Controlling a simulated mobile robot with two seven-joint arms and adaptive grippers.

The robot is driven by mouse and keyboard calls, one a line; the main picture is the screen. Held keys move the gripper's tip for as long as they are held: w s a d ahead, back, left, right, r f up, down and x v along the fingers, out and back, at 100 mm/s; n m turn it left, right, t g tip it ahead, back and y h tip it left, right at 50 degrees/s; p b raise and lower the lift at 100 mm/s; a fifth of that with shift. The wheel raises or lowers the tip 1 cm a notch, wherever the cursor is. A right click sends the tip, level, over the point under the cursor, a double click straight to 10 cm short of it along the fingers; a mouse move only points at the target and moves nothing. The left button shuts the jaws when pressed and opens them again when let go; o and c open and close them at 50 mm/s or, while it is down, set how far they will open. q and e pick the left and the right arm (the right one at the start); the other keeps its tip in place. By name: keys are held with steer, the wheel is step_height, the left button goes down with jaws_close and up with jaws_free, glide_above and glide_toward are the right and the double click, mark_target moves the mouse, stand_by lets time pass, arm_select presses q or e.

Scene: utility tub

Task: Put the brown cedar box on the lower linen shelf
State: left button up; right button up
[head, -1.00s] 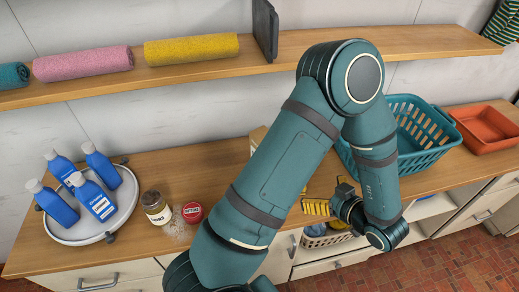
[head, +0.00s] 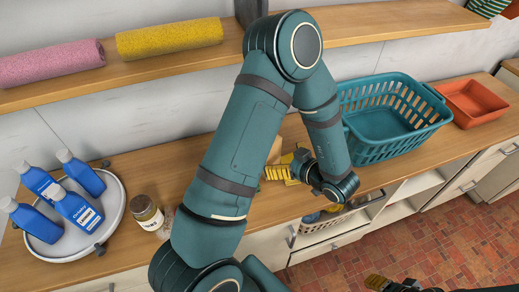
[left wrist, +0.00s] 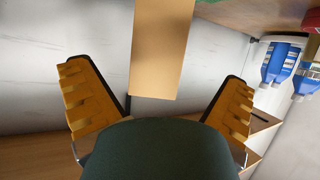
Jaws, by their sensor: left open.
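The tan-brown box (head: 275,149) stands on the wooden counter, mostly hidden behind my left arm in the head view. In the left wrist view its plain face (left wrist: 163,48) comes down from the top between the fingers. My left gripper (head: 287,166) is open, its yellow fingers close to the box; in the left wrist view (left wrist: 157,92) they are spread with the box between them, and contact cannot be told. A wooden wall shelf (head: 385,27) runs above the counter. My right gripper (head: 380,283) shows at the bottom edge, its opening unclear.
Rolled pink (head: 50,64) and yellow (head: 170,38) towels lie on the wall shelf, beside a dark upright divider (head: 250,10). On the counter are a round tray (head: 113,208) of blue bottles, a jar (head: 147,214), a teal basket (head: 392,118) and an orange tray (head: 475,103).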

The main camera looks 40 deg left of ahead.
arm_select(q)
steer(key=x, duration=0.6)
steer(key=shift+f+b, duration=0.35)
steer(key=shift+b, duration=0.1)
steer(key=shift+w, duration=0.1)
steer(key=c, duration=1.4)
